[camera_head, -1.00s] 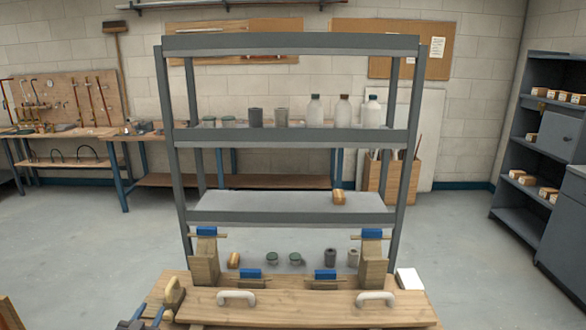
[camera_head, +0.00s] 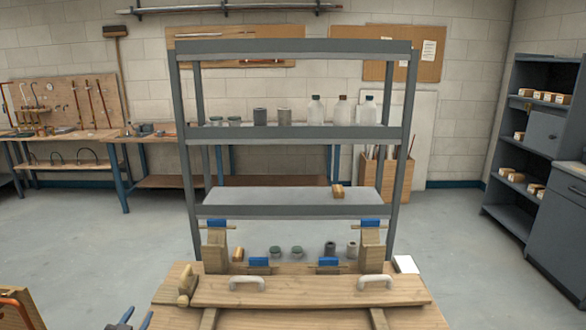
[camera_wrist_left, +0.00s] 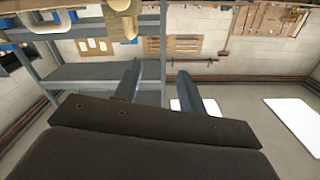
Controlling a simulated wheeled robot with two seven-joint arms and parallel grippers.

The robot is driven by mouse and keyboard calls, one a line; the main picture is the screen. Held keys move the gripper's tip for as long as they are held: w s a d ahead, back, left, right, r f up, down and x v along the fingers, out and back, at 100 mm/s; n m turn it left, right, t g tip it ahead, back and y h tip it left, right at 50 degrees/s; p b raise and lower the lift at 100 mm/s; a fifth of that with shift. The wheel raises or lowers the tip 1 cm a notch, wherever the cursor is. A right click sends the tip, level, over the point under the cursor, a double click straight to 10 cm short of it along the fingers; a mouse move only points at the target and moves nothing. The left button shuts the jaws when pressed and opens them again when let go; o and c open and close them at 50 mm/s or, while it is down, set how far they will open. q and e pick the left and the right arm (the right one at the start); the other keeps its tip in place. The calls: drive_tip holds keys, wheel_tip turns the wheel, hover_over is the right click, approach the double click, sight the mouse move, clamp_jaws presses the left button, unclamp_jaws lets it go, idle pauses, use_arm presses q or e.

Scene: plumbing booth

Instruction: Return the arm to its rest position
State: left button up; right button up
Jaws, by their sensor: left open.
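My left gripper (camera_head: 137,317) shows only at the bottom left edge of the head view, left of the wooden bench, with two dark fingertips apart. In the left wrist view its two fingers (camera_wrist_left: 160,88) stand apart with nothing between them. The rest of the left arm is hidden below the head view. My right gripper is not in view.
A wooden bench (camera_head: 310,291) with two pale handles stands in front, carrying wooden posts with blue clamps. A grey shelf rack (camera_head: 290,132) with bottles and cups stands behind it. Wooden and orange parts (camera_head: 22,305) show at the lower left. Floor left of the rack is clear.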

use_arm(q)
drive_tip(key=w+a+r+m+h, duration=0.15)
drive_tip(key=a+r+m, duration=0.55)
drive_tip(key=a+r, duration=0.7)
drive_tip(key=s+d+f+n+g+y, duration=0.15)
drive_tip(key=s+f+g, duration=0.3)
drive_tip(key=f, duration=0.65)
drive_tip(key=s+d+f+g+y, duration=0.1)
drive_tip(key=s+f+g+y, duration=0.2)
drive_tip(key=s+f, duration=0.55)
drive_tip(key=s+f+g+y, duration=0.2)
drive_tip(key=s+f+g, duration=0.2)
drive_tip(key=s+f, duration=0.55)
drive_tip(key=s+f+g+y, duration=0.2)
drive_tip(key=s+f+g, duration=0.2)
drive_tip(key=s+f, duration=0.55)
drive_tip(key=s+d+f+n+h, duration=0.2)
drive_tip(key=s+d+f, duration=0.15)
drive_tip(key=d, duration=0.55)
drive_tip(key=s+d+f+n+h, duration=0.2)
drive_tip(key=s+d, duration=0.2)
drive_tip(key=d, duration=0.5)
drive_tip(key=d+f+n+g+h, duration=0.1)
drive_tip(key=d+n+h, duration=0.1)
drive_tip(key=d, duration=1.9)
drive_tip(key=shift+s+h, duration=0.2)
drive_tip(key=shift+h, duration=0.6)
